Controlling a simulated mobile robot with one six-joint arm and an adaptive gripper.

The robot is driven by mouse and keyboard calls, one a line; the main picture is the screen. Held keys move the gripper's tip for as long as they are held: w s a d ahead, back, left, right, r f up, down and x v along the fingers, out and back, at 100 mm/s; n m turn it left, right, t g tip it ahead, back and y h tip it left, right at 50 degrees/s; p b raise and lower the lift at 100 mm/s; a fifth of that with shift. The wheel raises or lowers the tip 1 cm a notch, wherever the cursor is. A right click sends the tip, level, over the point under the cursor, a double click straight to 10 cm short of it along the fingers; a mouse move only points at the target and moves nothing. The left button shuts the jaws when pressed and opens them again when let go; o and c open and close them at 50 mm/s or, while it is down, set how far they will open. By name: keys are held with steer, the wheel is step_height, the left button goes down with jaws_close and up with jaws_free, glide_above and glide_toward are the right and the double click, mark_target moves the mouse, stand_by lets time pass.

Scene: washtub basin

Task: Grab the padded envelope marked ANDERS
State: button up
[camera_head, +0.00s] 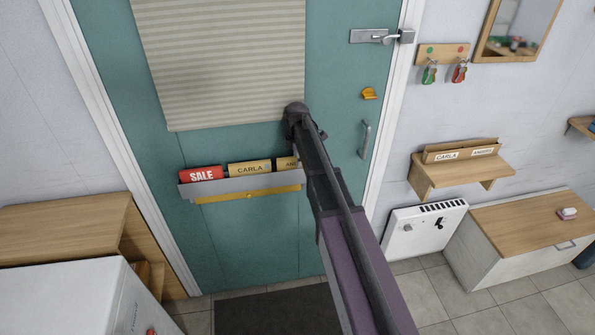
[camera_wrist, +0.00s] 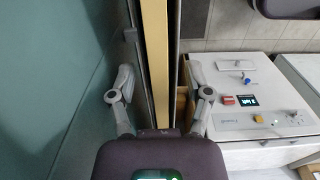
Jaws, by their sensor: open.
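The padded envelope marked ANDERS shows in the head view as a tan envelope with the letters "AN" (camera_head: 287,163), at the right end of a grey rack (camera_head: 230,188) on the teal door. My arm covers its right part. To its left are a tan CARLA envelope (camera_head: 249,168) and a red SALE packet (camera_head: 201,174). In the wrist view my gripper (camera_wrist: 161,80) is open, its two fingers apart on either side of a long tan strip (camera_wrist: 154,50) between dark edges. I cannot read a label there. In the head view my arm hides the gripper.
A wall shelf (camera_head: 462,172) at right holds a wooden holder labelled CARLA and ANDERS. A white appliance (camera_head: 60,295) stands at lower left, a cabinet (camera_head: 525,225) at right. The door handle (camera_head: 364,139) stands right of my arm.

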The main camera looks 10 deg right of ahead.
steer(key=shift+c, duration=0.2)
jaws_close()
stand_by(0.3)
steer(key=shift+r, duration=0.1)
steer(key=shift+s+r+p, duration=0.2)
steer(key=shift+r+p, duration=0.2)
steer(key=shift+p, duration=0.1)
step_height(320, 180, up, 11)
steer(key=p, duration=1.1)
steer(key=s, duration=1.9)
steer(key=shift+s+f, duration=0.25)
steer(key=shift+s, duration=0.05)
